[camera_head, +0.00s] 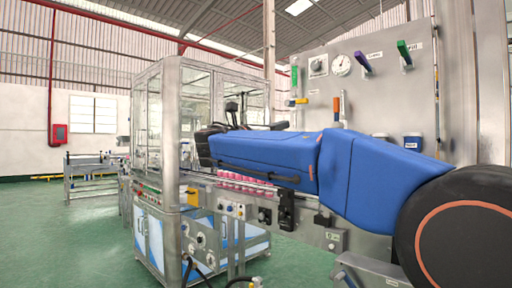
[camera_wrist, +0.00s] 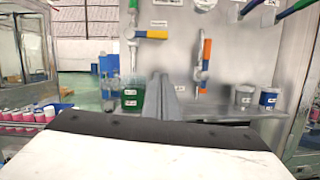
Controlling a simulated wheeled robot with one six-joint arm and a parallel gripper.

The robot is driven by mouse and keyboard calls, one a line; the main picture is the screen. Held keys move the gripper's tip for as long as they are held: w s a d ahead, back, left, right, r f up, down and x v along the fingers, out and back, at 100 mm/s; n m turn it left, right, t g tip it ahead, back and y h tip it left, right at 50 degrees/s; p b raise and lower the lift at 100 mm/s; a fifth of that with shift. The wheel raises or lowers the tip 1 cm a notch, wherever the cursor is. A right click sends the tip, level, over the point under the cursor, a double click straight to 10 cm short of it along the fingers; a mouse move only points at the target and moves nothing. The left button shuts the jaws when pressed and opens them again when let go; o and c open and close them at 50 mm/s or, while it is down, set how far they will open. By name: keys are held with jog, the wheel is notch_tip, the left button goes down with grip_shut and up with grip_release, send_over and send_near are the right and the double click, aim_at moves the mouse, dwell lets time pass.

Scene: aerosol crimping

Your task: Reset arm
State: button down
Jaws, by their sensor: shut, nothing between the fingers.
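My arm stretches across the head view from the right, in a blue cover. My gripper (camera_wrist: 161,92) shows in the middle of the wrist view as two grey fingers pressed together, with nothing between them. It is in front of a metal panel (camera_wrist: 222,50) and appears clear of the things around it. In the head view the arm's dark far end is near the glazed machine cabinet (camera_head: 172,130), and the fingers are hard to make out there.
Cups (camera_wrist: 268,98) and green-liquid containers (camera_wrist: 131,99) stand on a ledge. Pink cans (camera_head: 240,183) line the conveyor below my arm. Green floor (camera_head: 95,235) is open at the left.

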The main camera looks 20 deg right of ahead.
jog(key=shift+f, duration=0.1)
jog(key=s+d+f+m+y, duration=0.1)
jog(key=s+f+m+y, duration=0.3)
jog(key=f, duration=0.6)
jog(key=s+f+m+g+y, duration=0.1)
jog(key=s+f+y, duration=0.2)
jog(key=s+f, duration=0.5)
jog(key=s+d+f+m+y, duration=0.1)
jog(key=s+f+m+y, duration=0.2)
jog(key=f, duration=1)
jog(key=s+a+f+m+y, duration=0.5)
jog(key=s+a+f+m, duration=0.1)
jog(key=f, duration=0.5)
jog(key=s+a+f+m+y, duration=0.4)
jog(key=s+a+f+m, duration=0.2)
jog(key=f, duration=0.6)
jog(key=s+a, duration=0.2)
jog(key=s, duration=0.1)
jog(key=shift+a+f+g+y, duration=0.2)
jog(key=shift+g+y, duration=0.1)
jog(key=shift+y, duration=0.1)
